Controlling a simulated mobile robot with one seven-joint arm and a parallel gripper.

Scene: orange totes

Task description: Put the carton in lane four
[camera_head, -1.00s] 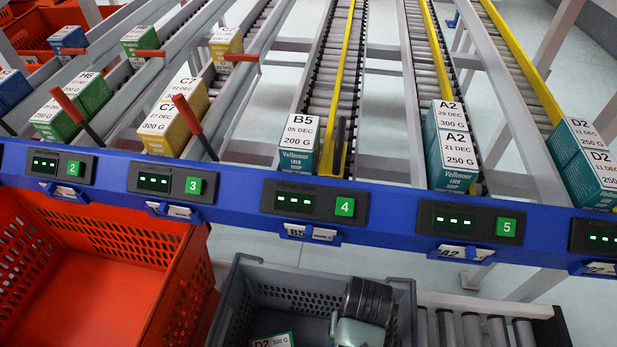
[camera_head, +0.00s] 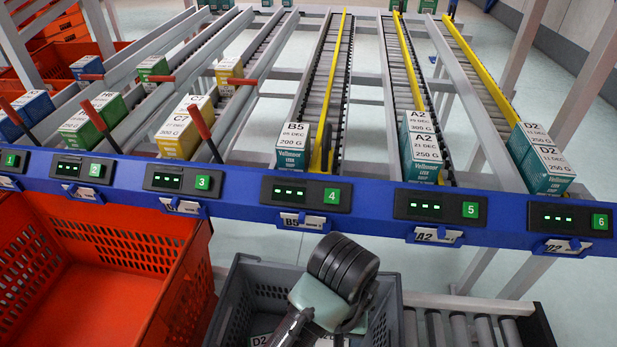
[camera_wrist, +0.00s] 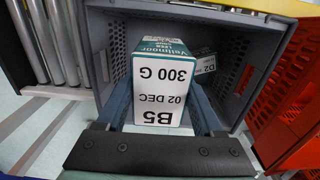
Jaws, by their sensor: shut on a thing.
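My gripper (camera_wrist: 162,88) is shut on a white and teal carton (camera_wrist: 160,98) marked B5, 300 G, 02 DEC, with a finger on each side of it. In the wrist view the carton is over or inside the grey tote (camera_wrist: 108,42); its exact height is unclear. In the head view my arm's wrist end is over the same tote (camera_head: 232,300), and the fingers are hidden. Lane four (camera_head: 325,75) has a green 4 and a B5 tag on the blue front rail. Another B5 carton (camera_head: 292,155), 05 DEC, 200 G, stands at its front end.
A D2 carton (camera_wrist: 205,65) lies in the grey tote beside the held one. An orange tote (camera_head: 90,235) stands to the left. The blue rail (camera_head: 245,205) crosses between totes and lanes. A dark upright lever (camera_head: 327,145) stands beside the lane-four carton. A2 cartons (camera_head: 420,145) occupy lane five.

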